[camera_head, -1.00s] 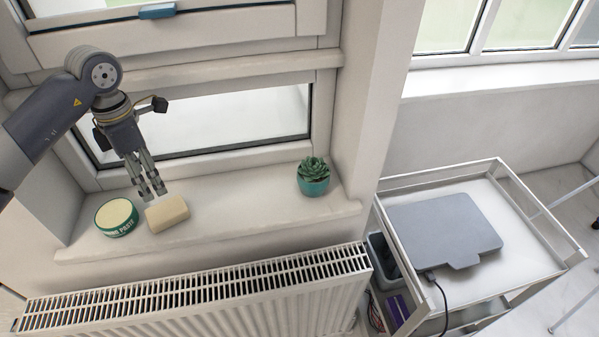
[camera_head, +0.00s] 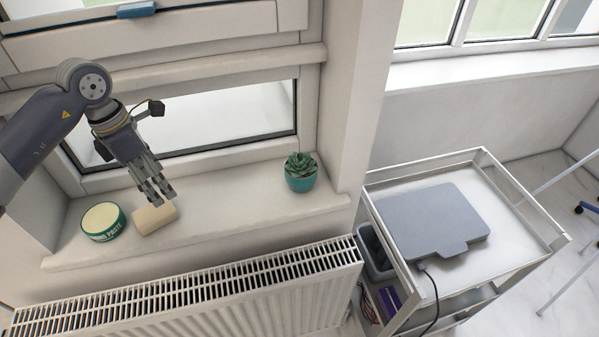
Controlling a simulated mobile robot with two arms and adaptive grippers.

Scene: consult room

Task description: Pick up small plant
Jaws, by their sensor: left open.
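The small plant (camera_head: 300,172) is a green succulent in a round teal pot. It stands upright at the right end of the white window sill (camera_head: 235,213). My left gripper (camera_head: 158,198) points down over the left part of the sill, well to the left of the plant. It is open and holds nothing that I can see. Its fingertips are in front of or just above a cream block (camera_head: 154,221); I cannot tell if they touch it. My right gripper is out of view.
A round tin of paste (camera_head: 103,222) stands left of the block. The sill between block and plant is clear. A white radiator (camera_head: 200,300) is below the sill. A metal trolley (camera_head: 540,215) with a flat grey device (camera_head: 430,220) stands at the right.

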